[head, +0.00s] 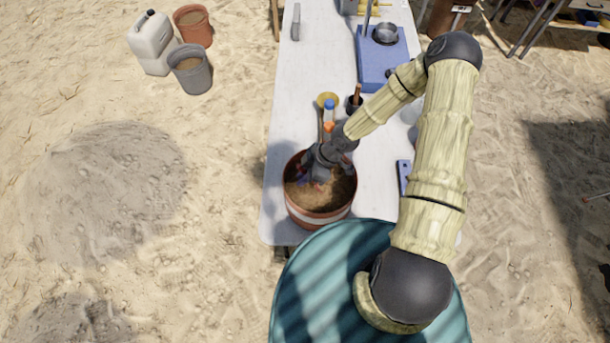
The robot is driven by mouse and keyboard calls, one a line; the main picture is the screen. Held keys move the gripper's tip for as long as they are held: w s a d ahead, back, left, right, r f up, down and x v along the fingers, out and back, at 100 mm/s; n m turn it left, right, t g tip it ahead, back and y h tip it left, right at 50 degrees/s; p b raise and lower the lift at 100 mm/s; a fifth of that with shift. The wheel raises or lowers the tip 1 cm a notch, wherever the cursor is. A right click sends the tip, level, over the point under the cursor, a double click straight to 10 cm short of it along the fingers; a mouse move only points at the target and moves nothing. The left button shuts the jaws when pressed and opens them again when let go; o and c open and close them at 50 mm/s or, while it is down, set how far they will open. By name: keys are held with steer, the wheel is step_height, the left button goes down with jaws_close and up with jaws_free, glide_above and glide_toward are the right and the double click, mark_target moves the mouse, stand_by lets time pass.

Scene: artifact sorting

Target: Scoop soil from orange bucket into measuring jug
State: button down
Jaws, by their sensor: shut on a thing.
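The orange bucket (307,216) stands upright at the near left end of the white table. It has a pale band and holds brown soil (333,192). My gripper (318,182) points down inside the bucket's mouth, at the soil. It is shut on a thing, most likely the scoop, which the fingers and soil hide. A pale, clear vessel (411,110) shows partly behind my arm on the table's right side. It may be the measuring jug, but I cannot tell for sure.
A bottle with a blue cap (329,105), a yellow dish (327,97) and a dark cup with a brown handle (353,104) stand beyond the bucket. A blue device (371,62) is farther back. A blue flat object (403,173) lies right of the bucket.

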mark_target(299, 166)
steer(key=shift+w+a+r+p, duration=0.1)
steer(key=shift+a+r+p, duration=0.15)
steer(key=shift+r+p, duration=1.05)
steer(key=shift+s+a+r+p, duration=0.1)
steer(key=shift+a+r+p, duration=0.1)
steer(key=shift+r+p, duration=1.05)
steer(key=shift+w+a+r+p, duration=0.2)
steer(key=shift+r+p, duration=0.5)
steer(key=shift+r, duration=1.15)
steer(key=shift+a+f+h+b, duration=0.2)
steer(key=shift+a+h+b, duration=0.3)
steer(key=shift+h, duration=0.3)
steer(key=h, duration=0.2)
steer(key=a+h+b, duration=0.1)
steer(key=h, duration=0.1)
steer(key=shift+f+m+g+h, duration=0.2)
steer(key=shift+m+g+h, duration=0.1)
steer(key=shift+g, duration=0.1)
